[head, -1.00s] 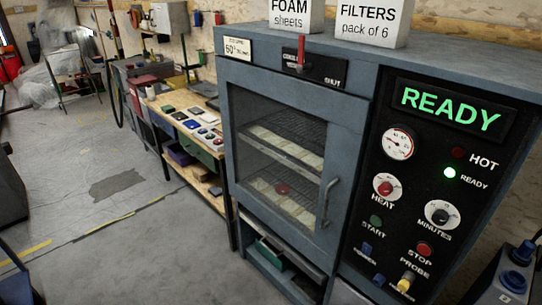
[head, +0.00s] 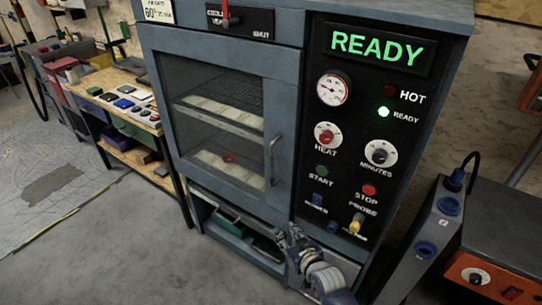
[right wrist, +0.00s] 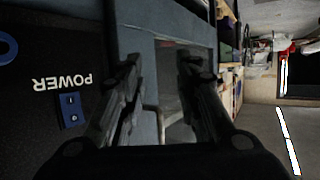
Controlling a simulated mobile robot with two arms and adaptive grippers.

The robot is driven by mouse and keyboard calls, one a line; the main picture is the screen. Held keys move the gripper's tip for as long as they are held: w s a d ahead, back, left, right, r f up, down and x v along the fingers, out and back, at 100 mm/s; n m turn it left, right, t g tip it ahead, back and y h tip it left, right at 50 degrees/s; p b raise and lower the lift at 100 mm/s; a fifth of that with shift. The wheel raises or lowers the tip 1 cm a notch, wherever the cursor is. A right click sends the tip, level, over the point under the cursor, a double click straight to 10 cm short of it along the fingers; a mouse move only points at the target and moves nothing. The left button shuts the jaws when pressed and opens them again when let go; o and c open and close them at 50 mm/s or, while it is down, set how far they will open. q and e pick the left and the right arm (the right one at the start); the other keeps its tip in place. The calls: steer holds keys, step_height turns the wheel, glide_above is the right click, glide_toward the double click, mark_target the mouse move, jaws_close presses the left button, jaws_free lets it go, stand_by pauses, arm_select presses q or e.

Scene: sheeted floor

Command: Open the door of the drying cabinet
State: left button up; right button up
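The drying cabinet (head: 400,15) is blue-grey, with a windowed door (head: 180,150) on its left half. The door is shut; light sheets and a red round thing show behind the glass. Its vertical bar handle (head: 273,160) is on the door's right edge. My right gripper (head: 287,236) is below the handle, in front of the cabinet's lower part, apart from the handle. My left gripper is out of view.
The control panel (head: 350,150) reads READY, with the green lamp lit. A red lever (head: 226,12) is above the door. A workbench (head: 110,80) with small items stands at left. Grey and orange equipment (head: 495,265) is at right. The floor (head: 90,250) at front left is clear.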

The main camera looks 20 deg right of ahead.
steer(key=w+r+t, duration=0.2)
steer(key=r, duration=0.9)
steer(key=w+r+t, duration=0.2)
steer(key=r+t, duration=0.1)
steer(key=r, duration=0.7)
steer(key=w, duration=1)
steer(key=shift+w+a+p, duration=0.3)
steer(key=shift+w+p, duration=0.05)
steer(key=shift+p, duration=0.05)
jaws_close()
